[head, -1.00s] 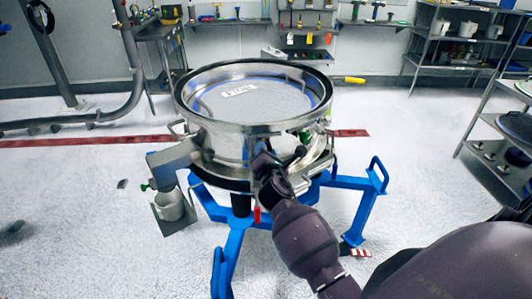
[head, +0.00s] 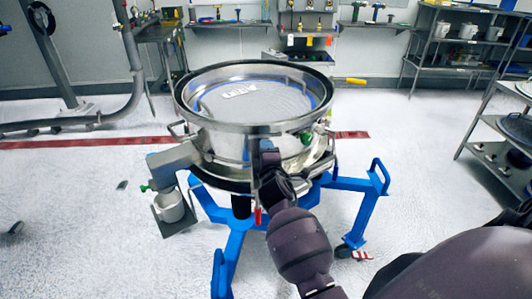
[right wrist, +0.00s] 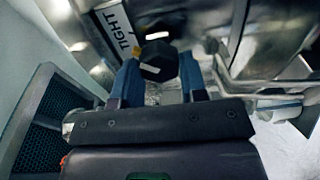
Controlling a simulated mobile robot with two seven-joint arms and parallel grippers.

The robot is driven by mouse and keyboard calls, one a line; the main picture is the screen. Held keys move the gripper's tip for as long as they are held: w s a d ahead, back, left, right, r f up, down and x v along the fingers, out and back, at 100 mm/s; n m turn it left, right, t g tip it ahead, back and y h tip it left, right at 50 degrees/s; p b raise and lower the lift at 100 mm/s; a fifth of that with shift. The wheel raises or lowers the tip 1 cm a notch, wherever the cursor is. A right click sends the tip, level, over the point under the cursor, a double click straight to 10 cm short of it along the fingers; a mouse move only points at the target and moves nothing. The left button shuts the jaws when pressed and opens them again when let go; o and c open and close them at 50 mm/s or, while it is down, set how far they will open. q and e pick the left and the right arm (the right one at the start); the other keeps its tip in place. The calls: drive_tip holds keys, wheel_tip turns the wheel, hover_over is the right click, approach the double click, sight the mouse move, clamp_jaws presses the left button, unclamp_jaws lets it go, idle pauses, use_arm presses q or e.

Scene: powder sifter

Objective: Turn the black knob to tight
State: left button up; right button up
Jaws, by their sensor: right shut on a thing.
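The powder sifter (head: 228,140) is a round steel drum on a blue stand, in the middle of the head view. My right gripper (head: 268,152) is at its front side and hides the knob there. In the right wrist view, the black knob (right wrist: 158,57) sits between the two blue fingers of my right gripper (right wrist: 160,75), which is shut on it. A white label reading TIGHT (right wrist: 118,27) is just above and left of the knob. My left gripper is not in view.
The blue stand (head: 364,212) spreads its legs around the sifter. A white cup (head: 169,206) is under the outlet at left. Shelves (head: 450,62) stand at the back right. The pale floor (head: 80,225) at left is mostly clear.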

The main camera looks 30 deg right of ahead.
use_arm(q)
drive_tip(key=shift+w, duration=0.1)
use_arm(e)
drive_tip(key=shift+m, duration=0.6)
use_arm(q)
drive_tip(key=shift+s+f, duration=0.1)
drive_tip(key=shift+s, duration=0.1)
use_arm(e)
drive_tip(key=o, duration=0.9)
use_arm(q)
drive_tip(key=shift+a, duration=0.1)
use_arm(e)
drive_tip(key=shift+s, duration=0.1)
